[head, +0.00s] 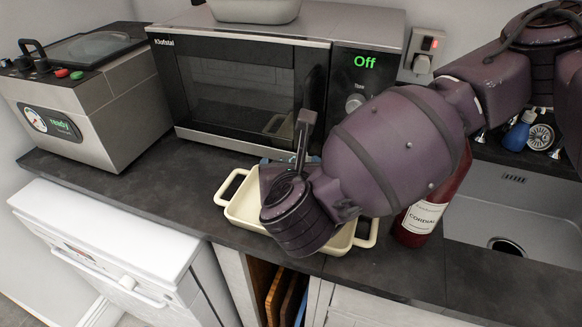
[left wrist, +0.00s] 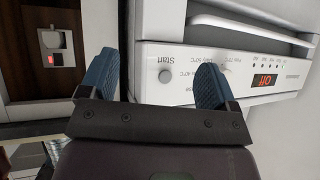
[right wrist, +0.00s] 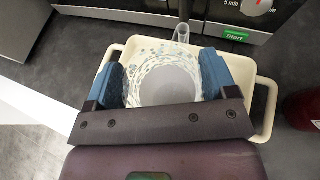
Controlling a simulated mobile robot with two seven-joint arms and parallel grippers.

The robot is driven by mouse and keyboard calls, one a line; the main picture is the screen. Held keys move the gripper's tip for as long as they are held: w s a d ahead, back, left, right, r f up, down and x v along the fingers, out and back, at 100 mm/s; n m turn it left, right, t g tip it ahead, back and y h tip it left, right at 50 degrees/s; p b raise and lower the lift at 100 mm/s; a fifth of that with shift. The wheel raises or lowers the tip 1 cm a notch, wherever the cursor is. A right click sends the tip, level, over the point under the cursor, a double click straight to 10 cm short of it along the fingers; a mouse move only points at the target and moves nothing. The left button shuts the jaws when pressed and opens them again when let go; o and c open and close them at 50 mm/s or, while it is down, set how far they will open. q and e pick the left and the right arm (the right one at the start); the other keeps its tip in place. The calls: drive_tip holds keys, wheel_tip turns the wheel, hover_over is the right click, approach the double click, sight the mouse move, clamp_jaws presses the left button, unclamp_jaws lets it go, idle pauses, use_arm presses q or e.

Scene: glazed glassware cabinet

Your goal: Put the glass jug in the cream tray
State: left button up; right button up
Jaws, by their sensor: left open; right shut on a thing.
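The glass jug (right wrist: 168,82) is clear with a blue speckled pattern and shows in the right wrist view. My right gripper (right wrist: 160,66) is shut on it, with one blue finger on each side. The jug is over or inside the cream tray (right wrist: 263,110); I cannot tell whether it touches the bottom. In the head view the tray (head: 242,209) sits on the dark counter before the microwave, and my right arm hides its middle and most of the jug. My left gripper (left wrist: 157,66) is open and empty, facing a white appliance front.
The microwave (head: 240,90) stands close behind the tray. A red cordial bottle (head: 420,215) stands just right of it, with the sink (head: 510,215) beyond. A grey machine (head: 95,105) is at the left. The counter between machine and tray is clear. A white appliance (head: 110,245) is below.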

drive_tip(key=o, duration=1)
drive_tip(key=shift+f, duration=0.25)
drive_tip(key=shift+c, duration=0.2)
drive_tip(key=shift+o, duration=1.1)
drive_tip(key=shift+r, duration=0.1)
drive_tip(key=shift+o, duration=0.8)
drive_tip(key=shift+r, duration=0.25)
drive_tip(key=a+p+v, duration=0.1)
drive_tip(key=p+v, duration=0.2)
drive_tip(key=v, duration=0.9)
drive_tip(key=shift+d, duration=0.45)
